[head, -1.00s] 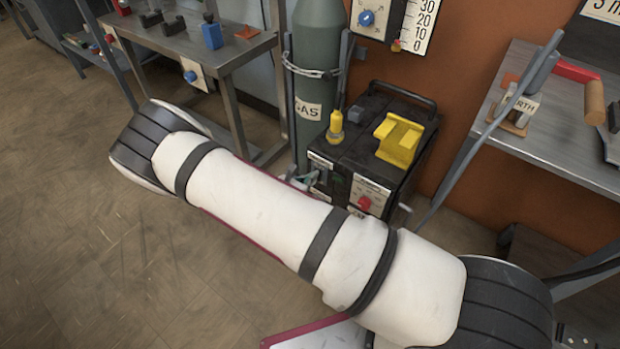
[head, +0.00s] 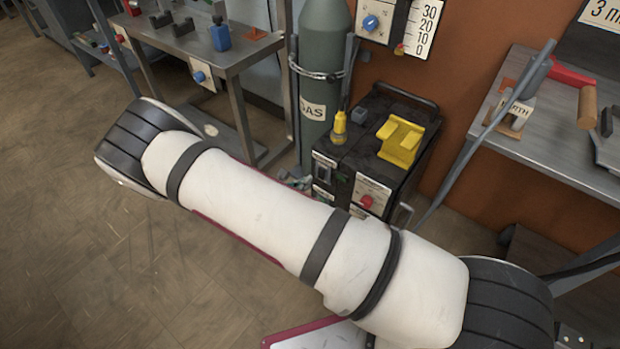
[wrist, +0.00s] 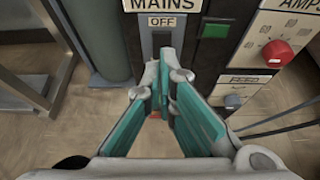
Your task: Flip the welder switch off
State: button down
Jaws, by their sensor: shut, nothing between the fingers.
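The welder (head: 345,150) is a black box on the floor beside the gas bottle. Its front carries a dark switch (head: 323,173), which also shows in the wrist view (wrist: 161,41) under a MAINS plate (wrist: 161,4) and an OFF label (wrist: 161,21). Whether the switch is up or down I cannot tell. My gripper (wrist: 159,78), with teal fingers, is shut and empty. Its tips are just below and in front of the switch in the wrist view. In the head view my gripper (head: 297,180) is small, left of the welder's front, partly hidden by my arm.
A red knob (head: 367,201) is on the welder's front, right of the switch. A yellow holder (head: 400,140) and a yellow-topped torch (head: 339,127) are on top. The gas bottle (head: 322,60) stands close behind on the left. The floor at left is clear.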

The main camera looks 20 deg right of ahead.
jog(key=s+a+r+p, duration=0.2)
jog(key=s+a+r, duration=0.1)
jog(key=a+r, duration=0.2)
jog(key=shift+s+r, duration=0.15)
jog(key=shift+s, duration=0.15)
jog(key=shift+a, duration=0.1)
jog(key=s+d+r+m+g+y, duration=0.1)
jog(key=s+d+r+m+g, duration=0.3)
jog(key=r, duration=0.6)
jog(key=s+d+r+m+g+y, duration=0.1)
jog(key=s+d+r+m, duration=0.25)
jog(key=r+m, duration=0.45)
jog(key=s+d+r+m+g, duration=0.3)
jog(key=s+d+r+m, duration=0.1)
jog(key=r, duration=0.7)
jog(key=s+a+r+m+y, duration=0.2)
jog(key=s+r+m+y, duration=0.25)
jog(key=s, duration=0.75)
jog(key=s+a+r+m+y, duration=0.1)
jog(key=s+r+m+y, duration=0.35)
jog(key=s, duration=0.85)
notch_tip(320, 180, up, 30)
jog(key=t+p, duration=0.4)
jog(key=p, duration=2.4)
jog(key=shift+t, duration=0.4)
